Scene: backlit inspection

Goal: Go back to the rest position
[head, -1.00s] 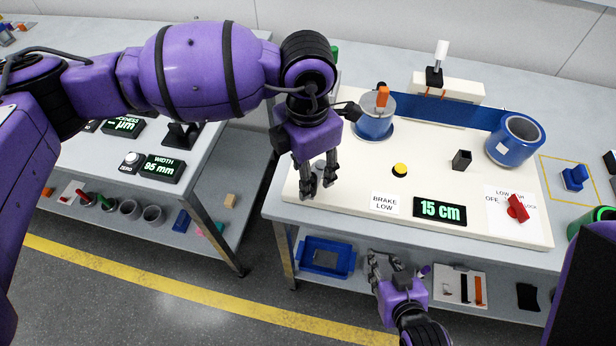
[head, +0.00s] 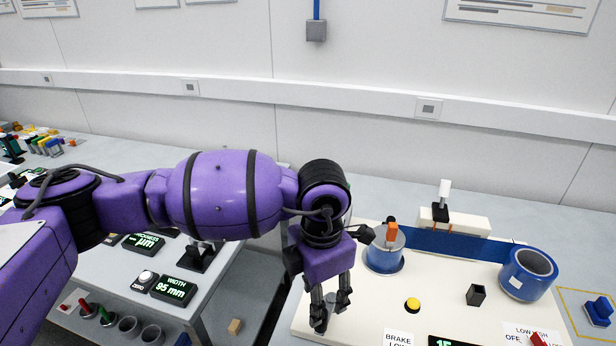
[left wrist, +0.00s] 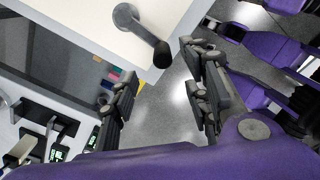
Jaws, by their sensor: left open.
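My left gripper (head: 331,312) points down at the left front edge of the white board (head: 375,308). Its fingers are apart with nothing between them; they also show spread in the left wrist view (left wrist: 160,85). In that view a grey crank (left wrist: 133,22) with a black knob sits on the board's corner, just beyond the fingers and apart from them. My right gripper does not show in the head view now.
A left bench holds a width display (head: 174,289). A gap separates the benches.

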